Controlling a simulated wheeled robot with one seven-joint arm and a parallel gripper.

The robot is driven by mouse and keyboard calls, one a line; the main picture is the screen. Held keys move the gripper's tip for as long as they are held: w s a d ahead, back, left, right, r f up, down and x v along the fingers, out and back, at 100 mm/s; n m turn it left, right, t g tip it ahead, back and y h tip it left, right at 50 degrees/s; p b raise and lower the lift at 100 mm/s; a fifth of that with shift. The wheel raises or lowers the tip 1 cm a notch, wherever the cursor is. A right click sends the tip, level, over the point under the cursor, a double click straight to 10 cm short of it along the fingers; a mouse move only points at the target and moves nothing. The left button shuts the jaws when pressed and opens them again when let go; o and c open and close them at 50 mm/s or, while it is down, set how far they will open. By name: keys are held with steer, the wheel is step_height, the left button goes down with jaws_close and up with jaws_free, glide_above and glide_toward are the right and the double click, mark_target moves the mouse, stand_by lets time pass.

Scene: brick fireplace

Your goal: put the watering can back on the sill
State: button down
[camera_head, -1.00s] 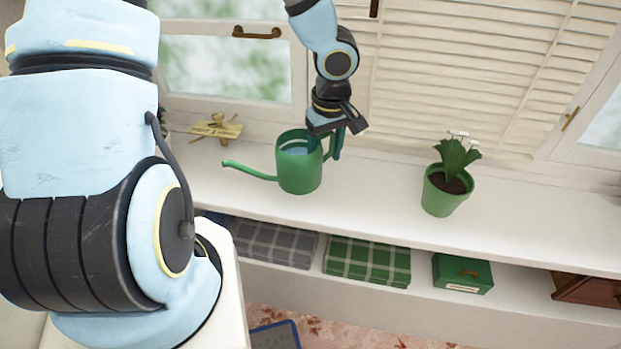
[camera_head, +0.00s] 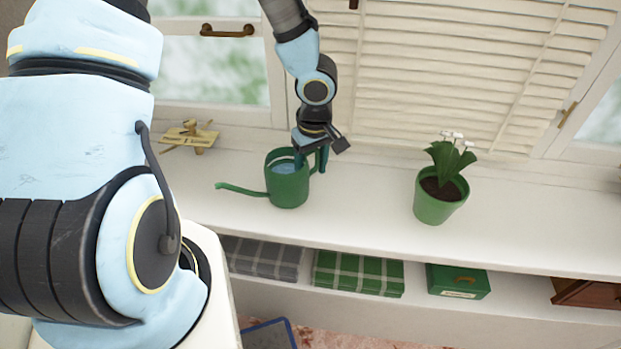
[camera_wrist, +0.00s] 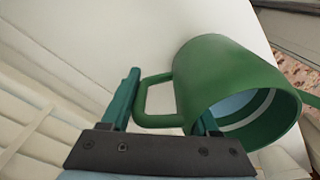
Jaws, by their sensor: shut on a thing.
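The green watering can (camera_head: 288,188) stands upright at the white sill (camera_head: 365,215), left of its middle, with its long spout pointing left. I cannot tell if its base touches the sill or is just above it. My gripper (camera_head: 311,160) reaches down from above on its right side and is shut on the handle. In the wrist view, the can (camera_wrist: 225,80) shows its open rim and pale blue inside, and its handle (camera_wrist: 145,98) lies between my two green fingers (camera_wrist: 165,100). The exact finger contact is partly hidden.
A potted white-flowered plant (camera_head: 440,205) stands to the right on the sill, with clear room between. A small wooden signpost-like item (camera_head: 190,136) is at the back left. Folded plaid cloths (camera_head: 357,274) and a green box (camera_head: 458,281) sit on the shelf below. Shutters (camera_head: 450,75) rise behind.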

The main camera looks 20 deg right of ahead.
steer(key=shift+f+b, duration=0.3)
steer(key=shift+f, duration=0.95)
steer(key=shift+f, duration=0.1)
steer(key=shift+c, duration=0.6)
jaws_free()
